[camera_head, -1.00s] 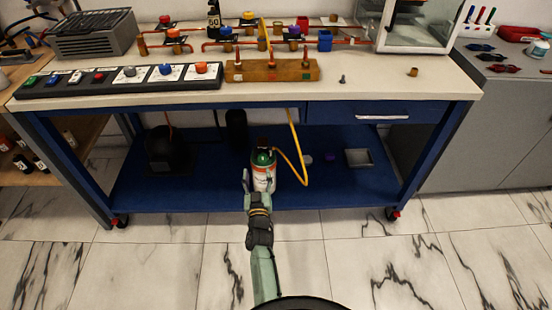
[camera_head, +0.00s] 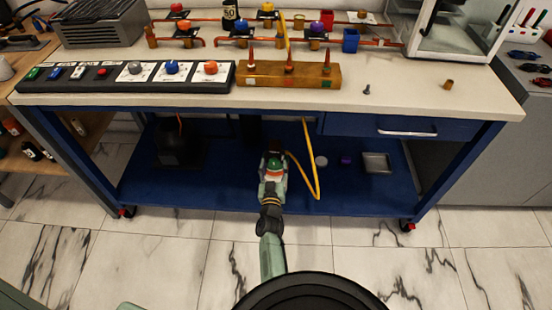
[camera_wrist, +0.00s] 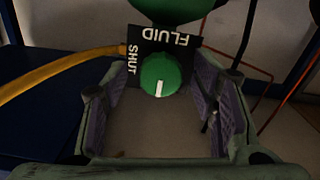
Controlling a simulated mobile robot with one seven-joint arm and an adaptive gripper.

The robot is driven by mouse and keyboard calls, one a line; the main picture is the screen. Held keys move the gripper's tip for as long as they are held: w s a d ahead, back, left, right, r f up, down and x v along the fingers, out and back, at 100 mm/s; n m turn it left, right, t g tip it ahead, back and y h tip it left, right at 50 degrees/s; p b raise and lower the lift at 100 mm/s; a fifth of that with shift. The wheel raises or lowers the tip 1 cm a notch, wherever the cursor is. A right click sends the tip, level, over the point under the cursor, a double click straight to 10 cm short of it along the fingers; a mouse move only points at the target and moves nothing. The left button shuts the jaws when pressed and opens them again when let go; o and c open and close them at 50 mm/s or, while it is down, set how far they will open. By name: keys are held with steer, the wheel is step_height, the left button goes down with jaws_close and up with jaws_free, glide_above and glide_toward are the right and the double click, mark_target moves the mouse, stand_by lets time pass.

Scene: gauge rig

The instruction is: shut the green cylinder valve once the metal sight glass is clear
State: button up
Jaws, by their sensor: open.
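The cylinder (camera_head: 274,166) with its green top stands on the blue lower shelf, partly hidden by my gripper. In the wrist view its green valve knob (camera_wrist: 160,75) has a white mark pointing down in the picture. A black plate (camera_wrist: 165,44) behind the knob reads FLUID, with SHUT at its left. My gripper (camera_wrist: 160,88) is open, with one finger on each side of the knob; I cannot tell whether either touches it. In the head view my gripper (camera_head: 272,188) is in front of the cylinder. I cannot make out the metal sight glass or its state.
A yellow hose (camera_head: 316,180) loops right of the cylinder and rises toward the bench. The bench top (camera_head: 430,97) is overhead, with a blue drawer (camera_head: 400,127). A grey tray (camera_head: 376,163) and a dark object (camera_head: 180,145) are on the shelf.

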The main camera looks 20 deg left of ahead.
steer(key=shift+w, duration=0.15)
steer(key=shift+c, duration=0.4)
steer(key=c, duration=1.1)
